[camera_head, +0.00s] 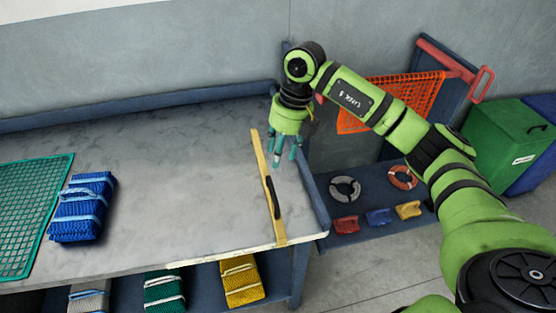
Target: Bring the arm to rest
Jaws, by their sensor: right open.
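My right arm comes in from the lower right, green with black joints, raised and bent at the elbow. Its gripper (287,158) points down near the right end of the grey worktable (190,150). Its teal fingers are apart with nothing between them, and the gripper is to the right of a yellow strip with a black handle (272,195). I cannot tell how high the fingers are above the table. My left gripper is not in view.
A blue net bundle (82,208) and a green net (35,210) lie at the table's left. Bundles sit on the shelf below. At right are a low blue shelf with rings and small blocks, an orange net (400,92) and a green bin (507,140). The table's middle is clear.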

